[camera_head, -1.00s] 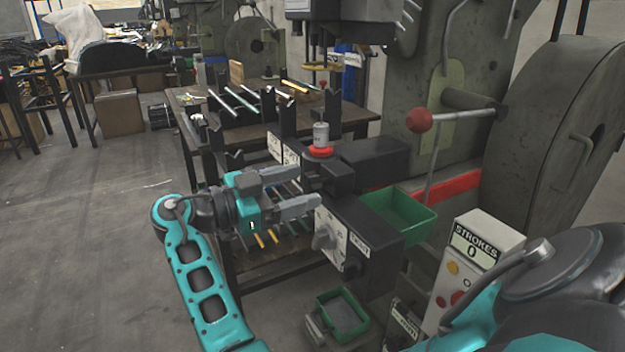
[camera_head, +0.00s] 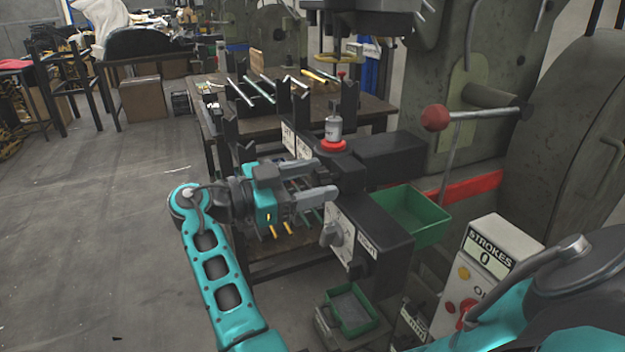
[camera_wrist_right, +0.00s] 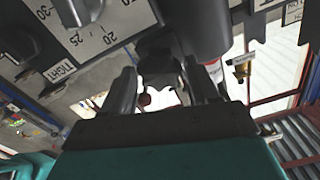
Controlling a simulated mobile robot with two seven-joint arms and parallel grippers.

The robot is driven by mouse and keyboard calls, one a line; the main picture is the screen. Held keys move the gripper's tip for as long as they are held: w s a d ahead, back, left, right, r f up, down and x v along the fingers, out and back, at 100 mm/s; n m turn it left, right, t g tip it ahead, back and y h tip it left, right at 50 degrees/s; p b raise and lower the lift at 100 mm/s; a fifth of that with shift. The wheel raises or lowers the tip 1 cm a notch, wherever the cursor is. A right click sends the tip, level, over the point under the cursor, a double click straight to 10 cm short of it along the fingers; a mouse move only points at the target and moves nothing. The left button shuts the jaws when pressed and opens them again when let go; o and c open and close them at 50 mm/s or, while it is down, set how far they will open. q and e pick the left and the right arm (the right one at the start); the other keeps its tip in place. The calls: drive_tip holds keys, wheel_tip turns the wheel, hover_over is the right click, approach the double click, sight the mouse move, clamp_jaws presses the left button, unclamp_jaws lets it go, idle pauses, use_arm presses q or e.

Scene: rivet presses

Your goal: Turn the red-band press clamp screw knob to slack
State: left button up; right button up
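The red-band press, with a red stripe (camera_head: 470,189) on its green-grey body, stands at the right of the head view. Its black block (camera_head: 345,170) carries a red collar (camera_head: 333,146). My right gripper (camera_head: 325,180) is at the block's left side, its two grey fingers apart and pointing at it. In the right wrist view a dark knob-like part (camera_wrist_right: 160,58) shows beyond and between the open fingers; I cannot tell whether they touch it. A grey knob (camera_head: 330,235) on a white dial and a TIGHT label (camera_head: 367,244) are just below the gripper. My left gripper is out of view.
A green bin (camera_head: 420,212) sits right of the block and a green tray (camera_head: 352,312) below it. A red-ball lever (camera_head: 436,118) stands at the right. A STROKES box (camera_head: 487,255) is near front right. A workbench (camera_head: 375,108) with rods stands behind.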

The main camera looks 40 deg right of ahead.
drive_tip(key=c, duration=0.8)
drive_tip(key=shift+c, duration=0.2)
